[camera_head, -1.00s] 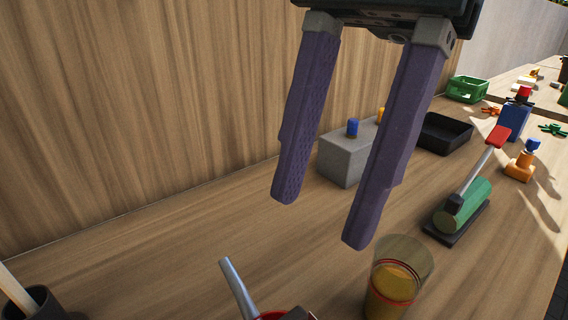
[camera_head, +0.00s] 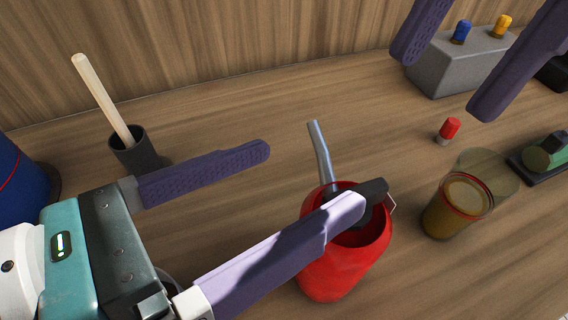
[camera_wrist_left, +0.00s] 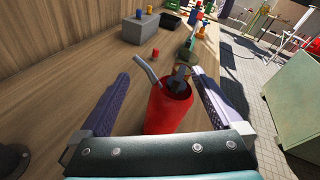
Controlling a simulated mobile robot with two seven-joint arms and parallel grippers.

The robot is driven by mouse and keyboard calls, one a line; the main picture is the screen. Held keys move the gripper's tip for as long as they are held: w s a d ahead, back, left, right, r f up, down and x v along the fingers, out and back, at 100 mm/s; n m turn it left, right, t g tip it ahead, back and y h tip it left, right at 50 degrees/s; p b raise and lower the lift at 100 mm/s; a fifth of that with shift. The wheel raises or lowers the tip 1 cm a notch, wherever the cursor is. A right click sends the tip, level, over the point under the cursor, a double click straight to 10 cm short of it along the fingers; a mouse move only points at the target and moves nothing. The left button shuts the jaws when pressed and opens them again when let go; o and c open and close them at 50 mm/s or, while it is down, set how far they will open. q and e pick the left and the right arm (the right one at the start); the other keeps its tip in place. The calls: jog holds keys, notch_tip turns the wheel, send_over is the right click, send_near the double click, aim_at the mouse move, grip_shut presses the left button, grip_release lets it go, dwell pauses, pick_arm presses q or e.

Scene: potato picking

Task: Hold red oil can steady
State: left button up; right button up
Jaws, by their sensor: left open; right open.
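The red oil can (camera_head: 340,268) stands upright on the wooden worktop, with a grey metal spout and a dark part on top. My left gripper (camera_head: 312,180) is open, its purple fingers reaching in from the left. One finger crosses in front of the can's upper part; the other is behind it and to the left. In the left wrist view the can (camera_wrist_left: 168,115) sits between the spread fingers (camera_wrist_left: 161,76); contact cannot be made out. My right gripper (camera_head: 442,82) is open and empty at the upper right, above the worktop and away from the can.
A glass of amber liquid (camera_head: 452,212) stands close right of the can. A small red-capped piece (camera_head: 448,130) and a grey block with knobs (camera_head: 455,72) are behind it.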

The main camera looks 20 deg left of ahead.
aim_at(361, 221)
pick_arm(q)
notch_tip(361, 221, down, 5)
jog(key=s+m+g, duration=0.3)
jog(key=m, duration=0.2)
jog(key=x, duration=0.7)
jog(key=r+x, duration=0.1)
jog(key=x, duration=0.2)
jog(key=shift+w+d+f, duration=0.15)
jog(key=shift+d+f, duration=0.05)
jog(key=shift+d, duration=0.35)
jog(key=c, duration=1.4)
pick_arm(e)
jog(key=shift+c, duration=0.4)
pick_arm(q)
jog(key=shift+c, duration=0.2)
pick_arm(e)
jog(key=shift+m+y, duration=0.5)
jog(key=shift+m, duration=0.3)
jog(key=x, duration=0.9)
jog(key=shift+s+d+f, duration=0.2)
jog(key=shift+f, duration=0.3)
